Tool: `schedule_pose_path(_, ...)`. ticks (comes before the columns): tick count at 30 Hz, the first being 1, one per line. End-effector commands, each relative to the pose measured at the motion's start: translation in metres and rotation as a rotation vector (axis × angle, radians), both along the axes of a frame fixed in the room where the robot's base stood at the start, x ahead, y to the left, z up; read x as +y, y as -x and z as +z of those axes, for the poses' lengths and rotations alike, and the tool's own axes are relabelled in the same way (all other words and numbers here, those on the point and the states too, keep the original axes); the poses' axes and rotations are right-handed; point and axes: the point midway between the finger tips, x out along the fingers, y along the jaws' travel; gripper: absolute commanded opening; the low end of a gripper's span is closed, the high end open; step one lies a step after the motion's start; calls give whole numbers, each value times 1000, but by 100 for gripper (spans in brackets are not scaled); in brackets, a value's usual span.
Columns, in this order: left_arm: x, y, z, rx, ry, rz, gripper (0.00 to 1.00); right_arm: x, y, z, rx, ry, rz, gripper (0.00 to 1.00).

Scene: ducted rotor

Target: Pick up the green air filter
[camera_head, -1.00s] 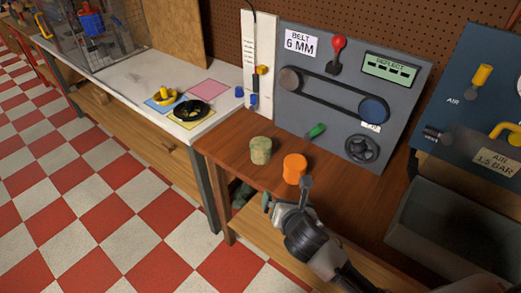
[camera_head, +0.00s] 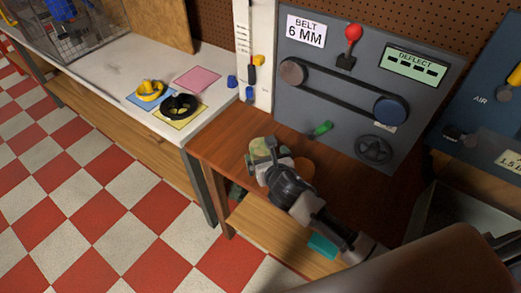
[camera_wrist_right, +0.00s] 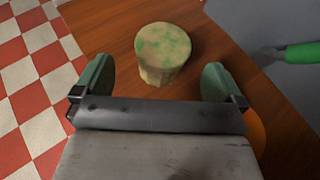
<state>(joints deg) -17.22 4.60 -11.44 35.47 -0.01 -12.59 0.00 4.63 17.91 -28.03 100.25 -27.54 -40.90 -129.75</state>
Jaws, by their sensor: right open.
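The green air filter is a short tan cylinder with green blotches, upright on the brown wooden bench. In the right wrist view the filter (camera_wrist_right: 163,55) stands just beyond and between the fingertips, apart from both. In the head view the filter (camera_head: 262,143) is partly hidden by my right gripper (camera_head: 267,156), which is over its near side. The right gripper also shows in the wrist view (camera_wrist_right: 156,80), open and empty with green fingers on either side. My left gripper is not in view.
An orange cylinder (camera_head: 306,167) stands close right of the right gripper, mostly hidden by it. A green-handled lever (camera_head: 321,129) sticks out from the grey belt panel (camera_head: 330,100) behind. The white table (camera_head: 130,66) at left holds a yellow part (camera_head: 150,90) and a black rotor (camera_head: 181,106).

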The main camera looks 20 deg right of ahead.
Motion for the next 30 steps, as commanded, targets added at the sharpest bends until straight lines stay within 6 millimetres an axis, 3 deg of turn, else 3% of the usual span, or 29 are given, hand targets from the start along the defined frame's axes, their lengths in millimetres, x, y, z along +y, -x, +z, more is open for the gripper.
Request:
schedule_pose_path(3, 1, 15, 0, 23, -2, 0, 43, 0, -14, -5, 0, -1, -1, 100)
schedule_pose_path(6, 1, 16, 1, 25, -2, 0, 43, -1, -19, -7, 1, -1, -1, 100)
schedule_pose_path(18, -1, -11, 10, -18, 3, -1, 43, -5, -60, -26, 0, -1, -2, 100)
schedule_pose_path(28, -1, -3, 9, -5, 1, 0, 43, -5, -66, -29, 0, -2, -1, 100)
schedule_pose_path(30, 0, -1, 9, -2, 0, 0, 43, -5, -65, -29, 0, -2, -1, 91)
